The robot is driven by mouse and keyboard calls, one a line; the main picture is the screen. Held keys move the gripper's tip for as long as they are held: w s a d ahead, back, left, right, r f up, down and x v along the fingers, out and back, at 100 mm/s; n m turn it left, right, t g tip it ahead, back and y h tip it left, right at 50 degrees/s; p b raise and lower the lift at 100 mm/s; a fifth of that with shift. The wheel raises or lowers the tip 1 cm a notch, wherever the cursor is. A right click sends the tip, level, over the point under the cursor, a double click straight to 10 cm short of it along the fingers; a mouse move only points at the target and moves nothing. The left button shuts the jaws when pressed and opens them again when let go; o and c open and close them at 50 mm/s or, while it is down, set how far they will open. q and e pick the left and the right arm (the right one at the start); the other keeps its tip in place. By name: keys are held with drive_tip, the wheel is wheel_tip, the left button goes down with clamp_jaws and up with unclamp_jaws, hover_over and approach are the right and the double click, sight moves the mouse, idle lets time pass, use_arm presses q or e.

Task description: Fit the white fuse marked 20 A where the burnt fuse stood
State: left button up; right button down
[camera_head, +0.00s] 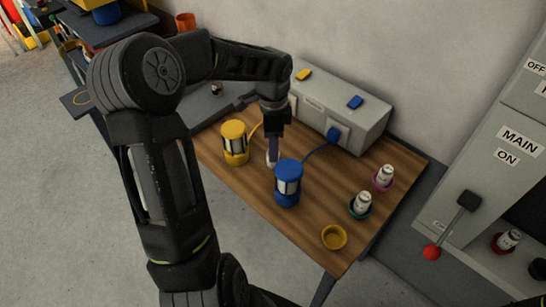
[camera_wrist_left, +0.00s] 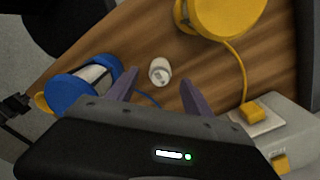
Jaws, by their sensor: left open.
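A small white fuse (camera_head: 272,159) stands on the wooden table between the yellow and blue lanterns; it also shows in the left wrist view (camera_wrist_left: 160,71). My left gripper (camera_head: 273,150) is open above it, with one finger on each side of the fuse in the wrist view and no clear contact. Other white fuses sit in a green cup (camera_head: 361,214), a pink cup (camera_head: 382,186) and a red holder (camera_head: 502,247) inside the grey cabinet. Their markings are too small to read. A dark round thing (camera_head: 538,269) sits beside the red holder, partly cut off. My right gripper is not visible.
A yellow lantern (camera_head: 235,143) and a blue lantern (camera_head: 288,184) stand close to my left gripper, cabled to a grey box (camera_head: 345,110). An empty yellow cup (camera_head: 334,237) is near the table's front corner. The cabinet has a red-knobbed lever (camera_head: 432,252) and a MAIN ON label.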

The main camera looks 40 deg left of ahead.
use_arm(q)
wheel_tip(320, 180, down, 5)
drive_tip(key=shift+r+p, duration=0.15)
drive_tip(key=shift+p, duration=0.25)
drive_tip(key=shift+c, duration=0.4)
clamp_jaws()
idle(0.4)
